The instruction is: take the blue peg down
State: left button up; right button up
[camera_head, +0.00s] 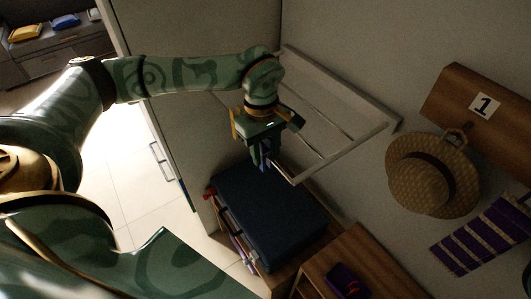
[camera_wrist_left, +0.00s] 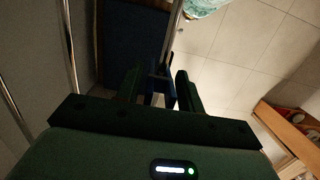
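My left gripper (camera_head: 262,158) points down at the near left end of the pale rack on the wall. A blue peg (camera_wrist_left: 170,92) shows between its two fingers in the left wrist view (camera_wrist_left: 162,88), at the end of a thin rail. Little or no gap shows beside the peg, and it is too dark to tell whether the fingers press on it. In the head view the peg is largely hidden by the fingers. My right gripper is in neither view.
The pale rack (camera_head: 375,130) juts from the wall beside the gripper. A dark blue case (camera_head: 270,215) stands below on a wooden unit (camera_head: 350,255). A straw hat (camera_head: 432,175) and a purple striped cloth (camera_head: 485,237) hang at right. Tiled floor (camera_head: 140,195) is clear at left.

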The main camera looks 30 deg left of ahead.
pick_arm(q)
jog(key=c, duration=0.6)
jog(key=shift+r, duration=0.15)
notch_tip(320, 180, up, 10)
notch_tip(320, 180, up, 6)
jog(key=p, duration=0.7)
send_over(266, 149)
jog(key=shift+s, duration=0.1)
